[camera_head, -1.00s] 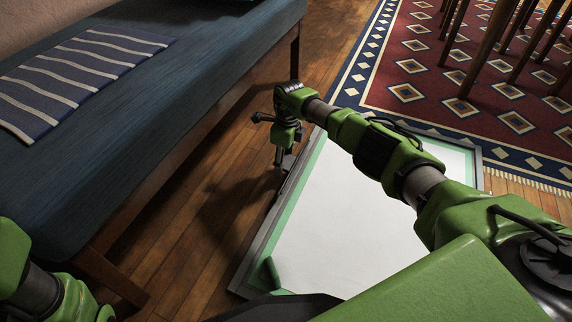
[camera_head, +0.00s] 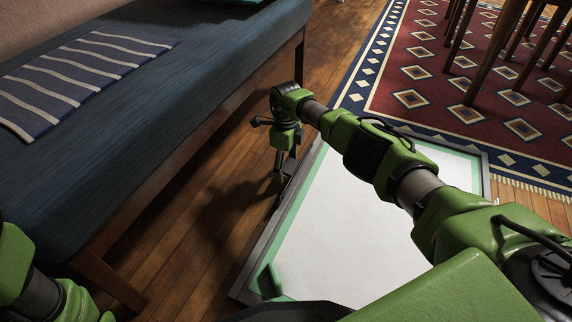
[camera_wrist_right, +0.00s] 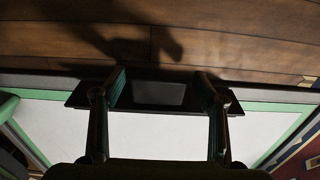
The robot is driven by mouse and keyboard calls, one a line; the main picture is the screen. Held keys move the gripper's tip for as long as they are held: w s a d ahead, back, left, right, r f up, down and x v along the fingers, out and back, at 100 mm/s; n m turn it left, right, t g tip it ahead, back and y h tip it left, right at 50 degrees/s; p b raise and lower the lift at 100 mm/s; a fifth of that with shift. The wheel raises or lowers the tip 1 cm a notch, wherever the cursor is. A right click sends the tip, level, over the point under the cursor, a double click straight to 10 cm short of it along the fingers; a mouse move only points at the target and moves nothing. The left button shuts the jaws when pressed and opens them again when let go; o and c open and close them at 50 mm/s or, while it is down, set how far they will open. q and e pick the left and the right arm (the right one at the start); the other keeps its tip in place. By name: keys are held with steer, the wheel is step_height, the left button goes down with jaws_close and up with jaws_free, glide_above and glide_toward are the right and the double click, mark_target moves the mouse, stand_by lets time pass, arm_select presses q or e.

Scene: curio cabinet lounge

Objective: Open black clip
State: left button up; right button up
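A white board (camera_head: 350,225) with a green inner border and a grey frame lies on the wood floor. The black clip (camera_wrist_right: 158,93) is a dark bar with a greyer middle panel on the frame's edge in the right wrist view. My right gripper (camera_wrist_right: 160,76) is open, one finger on each side of that panel, with no grip on the clip visible. In the head view my right gripper (camera_head: 279,172) points down at the board's left edge, where the clip is mostly hidden. My left gripper is out of view; only part of my left arm shows at bottom left.
A blue bench (camera_head: 150,120) with a striped cloth (camera_head: 85,75) runs along the left. A red and blue patterned rug (camera_head: 440,85) and dark wooden furniture legs are at upper right. Bare floor (camera_head: 190,215) lies between bench and board.

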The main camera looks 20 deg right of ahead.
mark_target(286, 164)
step_height(286, 164, up, 12)
stand_by(0.6)
stand_by(0.5)
